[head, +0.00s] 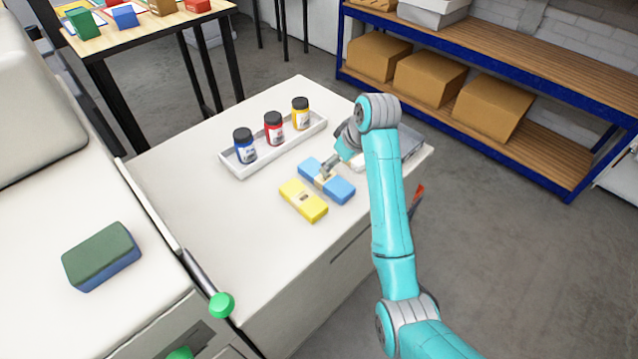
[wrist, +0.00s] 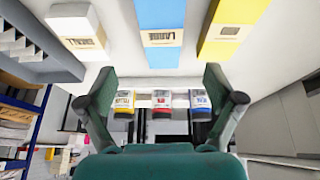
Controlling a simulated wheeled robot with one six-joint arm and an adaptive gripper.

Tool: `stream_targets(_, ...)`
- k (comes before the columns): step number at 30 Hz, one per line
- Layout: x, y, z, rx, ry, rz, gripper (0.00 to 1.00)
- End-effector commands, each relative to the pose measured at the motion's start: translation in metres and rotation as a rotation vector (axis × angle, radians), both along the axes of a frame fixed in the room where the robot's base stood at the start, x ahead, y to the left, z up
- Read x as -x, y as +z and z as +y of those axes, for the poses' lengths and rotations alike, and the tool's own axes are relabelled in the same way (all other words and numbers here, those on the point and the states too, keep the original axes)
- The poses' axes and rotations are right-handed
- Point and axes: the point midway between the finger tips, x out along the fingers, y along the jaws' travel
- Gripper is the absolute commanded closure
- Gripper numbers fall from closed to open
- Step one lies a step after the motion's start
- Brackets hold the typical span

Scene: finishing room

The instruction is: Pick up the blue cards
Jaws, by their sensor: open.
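The blue cards (head: 340,188) are a long pack with a pale paper band, lying flat on the white worktop. In the wrist view the blue cards (wrist: 160,13) are at the top middle, and their band carries dark lettering. My gripper (head: 326,170) is at the blue cards in the head view and hides part of the band. In the wrist view my gripper (wrist: 161,75) has its two fingers spread wide with nothing between them. The pack lies beyond the fingertips; whether any finger touches it, I cannot tell.
A yellow pack (head: 303,201) lies close beside the blue cards. A white pack (wrist: 77,22) lies on the other side, mostly hidden by my arm in the head view. A white tray (head: 238,172) holds blue, red and yellow bottles behind. The worktop's front left is clear.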

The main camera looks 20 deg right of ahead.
Motion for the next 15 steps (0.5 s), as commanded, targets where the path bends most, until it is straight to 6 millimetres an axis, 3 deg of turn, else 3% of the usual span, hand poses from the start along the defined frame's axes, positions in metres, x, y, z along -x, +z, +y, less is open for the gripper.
stream_targets(5, 0.001, 0.006, -0.002, -0.001, 0.018, 0.053, 0.08)
stream_targets(15, -0.013, -0.036, 0.007, -0.001, 0.02, 0.055, 0.08)
